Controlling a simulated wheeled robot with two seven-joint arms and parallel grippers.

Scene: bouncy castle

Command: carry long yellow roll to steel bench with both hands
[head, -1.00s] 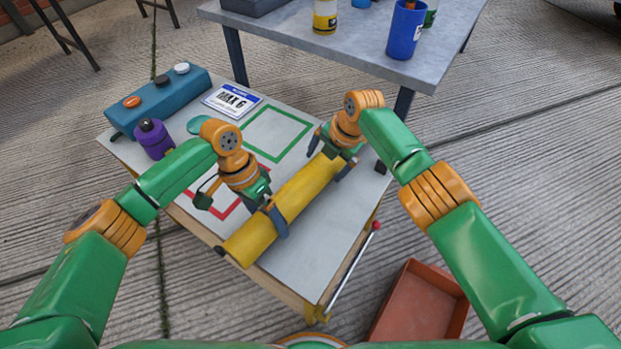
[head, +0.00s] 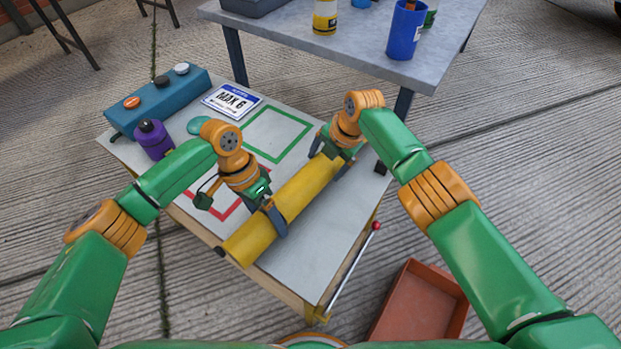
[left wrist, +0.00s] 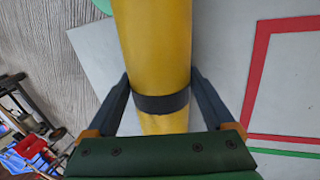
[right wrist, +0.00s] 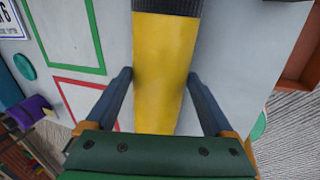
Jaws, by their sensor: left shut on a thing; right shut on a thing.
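The long yellow roll (head: 297,196) lies slantwise over the low white-topped table (head: 328,238). I cannot tell whether it touches the top. My left gripper (head: 270,213) is shut on its nearer part, fingers on both sides by a dark band; the roll also shows in the left wrist view (left wrist: 152,40). My right gripper (head: 334,157) is shut on its farther part; in the right wrist view the roll (right wrist: 161,70) sits between the fingers, with a dark section beyond. The grey steel bench (head: 350,45) stands behind the low table. My grippers hide parts of the roll.
The bench holds a blue cup (head: 404,30), a yellow jar (head: 325,16) and a dark box. On the low table are a teal button box (head: 160,100), a purple bottle (head: 154,139) and a name card (head: 232,101). A red-brown tray (head: 418,306) is at front right.

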